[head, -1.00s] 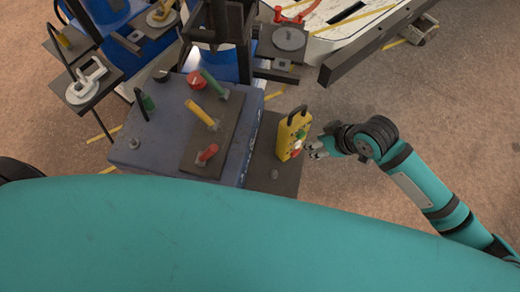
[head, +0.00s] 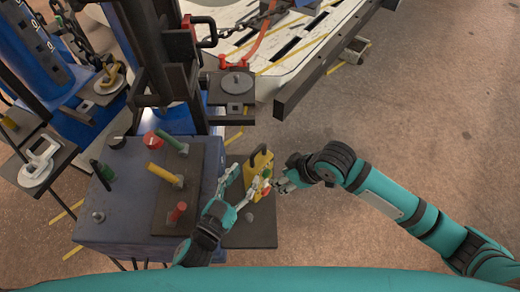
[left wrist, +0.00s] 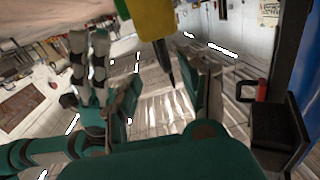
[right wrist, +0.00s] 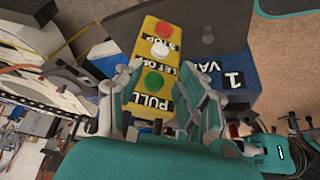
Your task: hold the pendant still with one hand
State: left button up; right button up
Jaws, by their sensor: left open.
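In the right wrist view the pendant (right wrist: 147,68) shows red, white and green buttons. My left gripper (head: 242,181) is open, with its fingers near the pendant's left side. In the left wrist view part of the pendant (left wrist: 154,18) hangs just beyond the spread fingers. My right gripper (head: 281,182) is just right of the pendant. In the right wrist view its open fingers (right wrist: 160,98) flank the pendant's green-button end; contact is unclear.
The blue cabinet (head: 120,220) carries green, yellow and red levers at left. A dark post (head: 165,50) and a small shelf (head: 232,112) stand behind. A white frame (head: 270,45) with a dark beam lies at the back. Floor (head: 430,120) is clear at right.

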aim_at(263, 150)
pick_arm(q)
jog(key=x, duration=1.1)
jog(key=shift+f, duration=0.1)
grip_shut()
dwell(0.7)
